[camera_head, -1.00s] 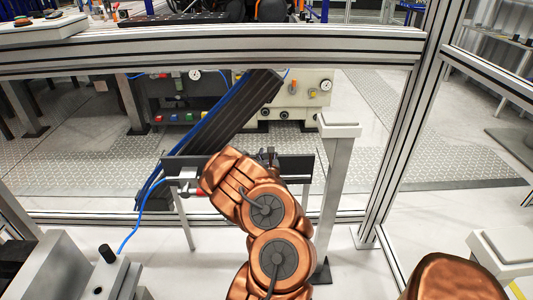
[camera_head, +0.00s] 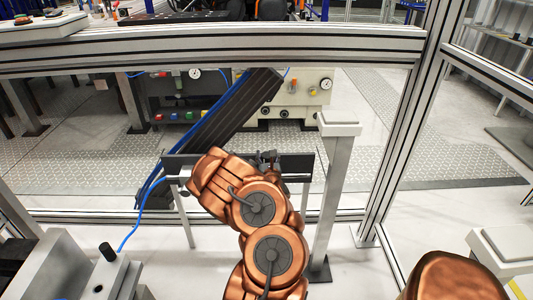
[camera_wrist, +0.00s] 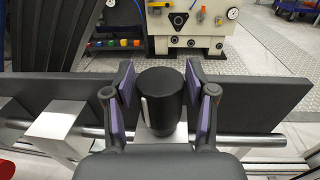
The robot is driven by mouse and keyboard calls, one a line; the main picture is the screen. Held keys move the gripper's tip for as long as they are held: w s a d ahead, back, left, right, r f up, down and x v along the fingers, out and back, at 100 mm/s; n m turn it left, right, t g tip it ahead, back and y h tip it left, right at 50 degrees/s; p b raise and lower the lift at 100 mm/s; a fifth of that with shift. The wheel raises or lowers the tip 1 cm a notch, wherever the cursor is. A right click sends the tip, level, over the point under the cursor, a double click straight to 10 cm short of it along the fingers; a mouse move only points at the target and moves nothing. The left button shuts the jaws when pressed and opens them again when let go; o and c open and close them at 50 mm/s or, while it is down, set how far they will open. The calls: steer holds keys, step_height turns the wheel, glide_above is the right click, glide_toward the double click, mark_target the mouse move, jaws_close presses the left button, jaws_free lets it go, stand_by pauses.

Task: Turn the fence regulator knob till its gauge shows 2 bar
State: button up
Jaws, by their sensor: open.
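A black round knob (camera_wrist: 160,98) with a pale line on its left side stands in the middle of the wrist view, in front of a dark plate (camera_wrist: 240,100) and a metal rail. My gripper (camera_wrist: 160,78) is open, one purple-padded finger on each side of the knob. Gaps show between the fingers and the knob, more clearly near the tips. In the head view my copper arm covers the knob area at the dark plate (camera_head: 296,165). I cannot make out the regulator's own gauge in either view.
An aluminium fence beam (camera_head: 220,48) crosses above the arm, and a pale post (camera_head: 333,190) stands to its right. A blue hose (camera_head: 135,225) runs at the left. Behind the fence, a machine carries gauges, one being a white dial (camera_head: 326,84).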

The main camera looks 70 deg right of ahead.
mark_target(268, 158)
steer(key=v, duration=0.3)
steer(key=shift+a, duration=0.15)
steer(key=shift+s+a, duration=0.3)
steer(key=shift+a, duration=0.25)
steer(key=shift+r, duration=0.15)
